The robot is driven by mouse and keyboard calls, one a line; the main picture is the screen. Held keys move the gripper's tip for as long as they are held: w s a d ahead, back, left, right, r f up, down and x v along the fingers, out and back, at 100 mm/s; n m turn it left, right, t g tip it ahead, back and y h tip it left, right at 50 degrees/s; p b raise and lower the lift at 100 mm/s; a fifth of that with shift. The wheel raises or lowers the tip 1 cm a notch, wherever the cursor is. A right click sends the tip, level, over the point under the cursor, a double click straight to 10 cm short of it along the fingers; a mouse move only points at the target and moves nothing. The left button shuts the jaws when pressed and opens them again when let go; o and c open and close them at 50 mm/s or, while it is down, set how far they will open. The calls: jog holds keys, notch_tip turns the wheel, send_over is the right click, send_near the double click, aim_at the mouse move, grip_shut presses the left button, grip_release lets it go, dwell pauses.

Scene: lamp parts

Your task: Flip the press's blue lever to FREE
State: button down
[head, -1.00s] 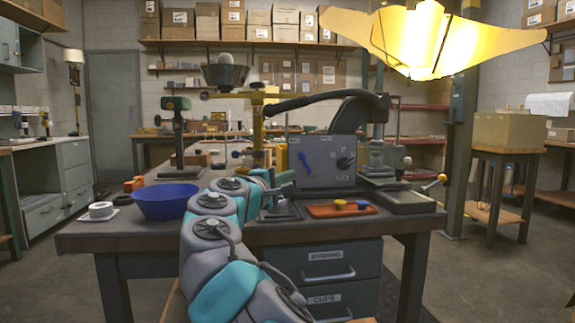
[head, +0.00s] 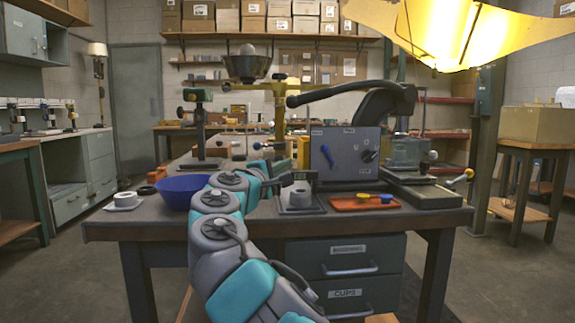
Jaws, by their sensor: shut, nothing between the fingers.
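The blue lever (head: 326,153) is on the front of the grey press box (head: 345,172), left of a dark knob (head: 369,155). It slants, with its upper end tipped left and its lower end right. The lettering near it is too small to read. My gripper (head: 311,176) is at the end of my arm, at the box's lower left, below and left of the lever. It is small and dark in this view; it is shut and holds nothing. I cannot tell whether it touches the box.
A grey stepped part (head: 300,197) sits on a small dark tray below my gripper. A blue bowl (head: 178,193) is left of my arm. A yellow lampshade (head: 470,30) hangs at upper right.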

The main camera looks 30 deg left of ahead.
aim_at(329, 158)
jog(key=shift+w+d+r+p, duration=0.15)
jog(key=shift+w+p, duration=0.2)
jog(key=shift+w, duration=0.95)
jog(key=shift+w+a+r+p, duration=0.15)
jog(key=shift+w+p, duration=0.15)
jog(key=shift+w, duration=1)
jog(key=shift+w+d+r+p, duration=0.15)
jog(key=shift+w+p, duration=0.2)
jog(key=shift+w, duration=0.95)
jog(key=shift+w+d+r, duration=0.2)
jog(key=shift+w+d, duration=0.55)
jog(key=shift+w, duration=0.05)
jog(key=shift+w+d+r, duration=0.15)
jog(key=shift+w+d, duration=0.55)
jog(key=shift+w, duration=0.05)
jog(key=shift+r, duration=0.1)
jog(key=shift+d+r+m+p, duration=0.15)
jog(key=shift+r+m+p, duration=0.05)
jog(key=shift+m+p, duration=0.2)
